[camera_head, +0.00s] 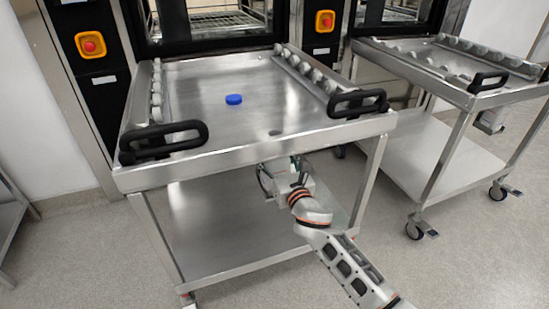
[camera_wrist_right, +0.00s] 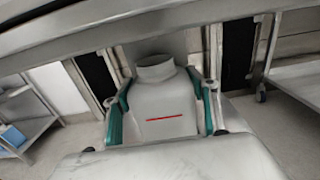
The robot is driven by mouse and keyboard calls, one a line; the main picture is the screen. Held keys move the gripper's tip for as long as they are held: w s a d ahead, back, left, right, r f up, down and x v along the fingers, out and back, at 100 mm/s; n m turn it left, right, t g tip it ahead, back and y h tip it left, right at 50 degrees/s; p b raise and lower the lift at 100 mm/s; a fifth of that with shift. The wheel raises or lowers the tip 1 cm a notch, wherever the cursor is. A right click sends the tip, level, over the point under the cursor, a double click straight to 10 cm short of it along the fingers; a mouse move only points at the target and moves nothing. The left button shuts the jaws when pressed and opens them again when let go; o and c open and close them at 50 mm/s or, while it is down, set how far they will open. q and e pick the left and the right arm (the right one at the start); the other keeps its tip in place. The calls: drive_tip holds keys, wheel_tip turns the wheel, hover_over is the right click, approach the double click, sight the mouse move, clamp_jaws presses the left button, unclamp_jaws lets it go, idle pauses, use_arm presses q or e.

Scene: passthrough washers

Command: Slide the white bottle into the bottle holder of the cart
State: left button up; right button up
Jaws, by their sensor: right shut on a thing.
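The white bottle (camera_wrist_right: 165,110) shows in the right wrist view, its open neck up and a red line across its body. My right gripper (camera_wrist_right: 162,100) is shut on it, with a green-lined finger at each side. In the head view my right gripper (camera_head: 285,180) is under the front edge of the near cart (camera_head: 255,155), and the bottle is mostly hidden there. The cart's bottle holder cannot be made out clearly, so I cannot tell whether the bottle touches it. My left gripper is out of view.
A blue cap (camera_head: 233,99) lies on the near cart's top. Black handles (camera_head: 165,140) stand at its front corners, above a lower shelf (camera_head: 240,230). A second cart (camera_head: 440,75) stands at the right, with a bracket (camera_head: 490,121) under its top. Washers are behind.

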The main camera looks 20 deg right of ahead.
drive_tip(key=shift+r, duration=0.1)
drive_tip(key=o, duration=1.2)
